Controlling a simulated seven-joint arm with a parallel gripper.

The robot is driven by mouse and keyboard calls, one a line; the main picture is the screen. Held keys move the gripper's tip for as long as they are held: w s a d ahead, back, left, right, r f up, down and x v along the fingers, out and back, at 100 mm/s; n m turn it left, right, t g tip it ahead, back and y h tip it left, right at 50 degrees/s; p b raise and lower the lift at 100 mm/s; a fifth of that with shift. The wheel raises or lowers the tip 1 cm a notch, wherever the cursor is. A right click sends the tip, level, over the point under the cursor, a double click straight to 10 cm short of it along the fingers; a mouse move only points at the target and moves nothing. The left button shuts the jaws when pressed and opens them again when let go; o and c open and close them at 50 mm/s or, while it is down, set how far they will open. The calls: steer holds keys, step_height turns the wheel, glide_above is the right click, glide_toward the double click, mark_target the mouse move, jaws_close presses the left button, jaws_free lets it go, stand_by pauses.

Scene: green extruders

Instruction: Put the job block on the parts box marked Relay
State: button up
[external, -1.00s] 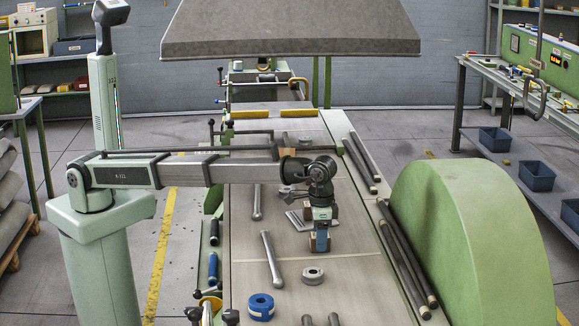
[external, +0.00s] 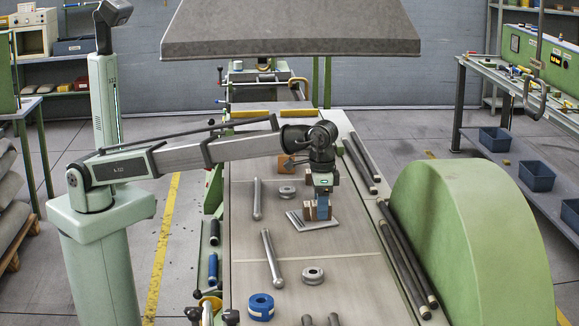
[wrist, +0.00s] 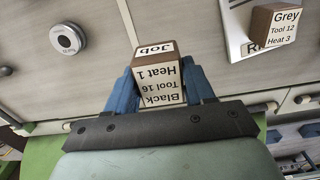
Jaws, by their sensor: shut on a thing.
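My gripper (external: 321,212) is shut on the job block (wrist: 157,82), a brown block with white label faces reading Job, Black, Tool 16 and Heat 1. The blue fingers clasp its two sides in the wrist view. In the wrist view, a pale surface with lettering starting with R (wrist: 235,30) is at the upper right. The rest of its word is hidden by a brown block (wrist: 272,27) labelled Grey, Tool 12, Heat 3. I cannot confirm that it reads Relay.
Grey rings (external: 313,275), a blue ring (external: 261,307) and metal rods (external: 271,258) lie on the table. An orange-brown block (external: 285,165) stands farther back. A green rounded housing (external: 470,240) rises at the right.

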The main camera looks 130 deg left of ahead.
steer(key=s+a+r, duration=0.2)
steer(key=s+a, duration=1.4)
steer(key=a, duration=0.1)
steer(key=s+a+r, duration=0.2)
steer(key=s+a, duration=1.7)
steer(key=s, duration=0.4)
steer(key=s+a, duration=0.4)
steer(key=s, duration=0.2)
steer(key=shift+s+d+f, duration=0.1)
steer(key=shift+f, duration=1.7)
steer(key=shift+s+d+f, duration=0.1)
steer(key=shift+f, duration=1.7)
steer(key=o, duration=1.1)
steer(key=shift+f, duration=0.1)
steer(key=shift+w, duration=0.1)
